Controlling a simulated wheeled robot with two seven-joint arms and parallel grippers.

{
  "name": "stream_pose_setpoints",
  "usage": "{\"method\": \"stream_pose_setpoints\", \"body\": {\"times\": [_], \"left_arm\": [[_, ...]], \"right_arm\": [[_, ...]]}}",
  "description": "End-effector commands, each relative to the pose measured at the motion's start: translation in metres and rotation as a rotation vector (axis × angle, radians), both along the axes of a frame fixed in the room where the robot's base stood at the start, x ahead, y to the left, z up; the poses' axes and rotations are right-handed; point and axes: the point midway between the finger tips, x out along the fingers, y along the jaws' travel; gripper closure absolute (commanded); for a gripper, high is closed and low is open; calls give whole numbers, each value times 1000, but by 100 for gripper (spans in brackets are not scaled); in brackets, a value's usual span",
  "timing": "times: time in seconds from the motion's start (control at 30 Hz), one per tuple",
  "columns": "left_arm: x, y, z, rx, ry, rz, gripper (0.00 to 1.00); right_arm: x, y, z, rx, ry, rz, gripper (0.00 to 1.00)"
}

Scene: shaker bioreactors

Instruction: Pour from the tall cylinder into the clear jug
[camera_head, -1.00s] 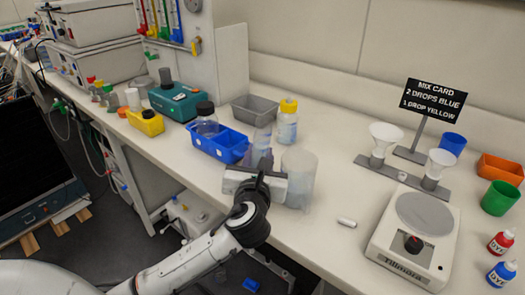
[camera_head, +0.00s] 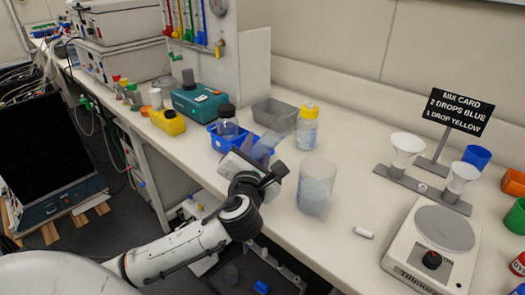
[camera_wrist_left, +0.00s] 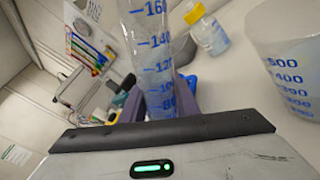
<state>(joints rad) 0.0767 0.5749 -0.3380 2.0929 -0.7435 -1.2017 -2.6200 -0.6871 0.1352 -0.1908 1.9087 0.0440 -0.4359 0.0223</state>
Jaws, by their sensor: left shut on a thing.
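The tall cylinder (camera_head: 265,147) is clear with blue tint and is tilted, its upper end leaning right in the head view. My left gripper (camera_head: 258,168) is shut on it. In the left wrist view the cylinder (camera_wrist_left: 150,45) shows blue graduation marks between the dark fingers; its mouth is out of frame. The clear jug (camera_head: 316,187) stands upright on the bench, just right of the gripper and apart from it. The jug (camera_wrist_left: 290,75) also shows at the right of the wrist view with blue marks. Whether liquid is in either is unclear. My right gripper is out of view.
A blue rack (camera_head: 225,143) with a dark-capped bottle, a grey tray (camera_head: 276,113) and a yellow-capped bottle (camera_head: 307,130) stand behind. A white stirrer bar (camera_head: 363,233) and a balance (camera_head: 435,245) are to the right. The bench's front edge runs below the gripper.

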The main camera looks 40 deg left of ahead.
Motion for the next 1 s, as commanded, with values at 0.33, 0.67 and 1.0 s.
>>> {"method": "stream_pose_setpoints", "body": {"times": [0.33, 0.67, 1.0], "left_arm": [[-5, 10, 23, 185, 85, 1, 100], [-3, 7, 45, 329, 152, 1, 100], [2, -2, 68, 446, 202, 1, 100]], "right_arm": [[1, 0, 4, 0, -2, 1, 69], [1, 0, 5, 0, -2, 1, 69], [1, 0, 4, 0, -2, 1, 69]]}}
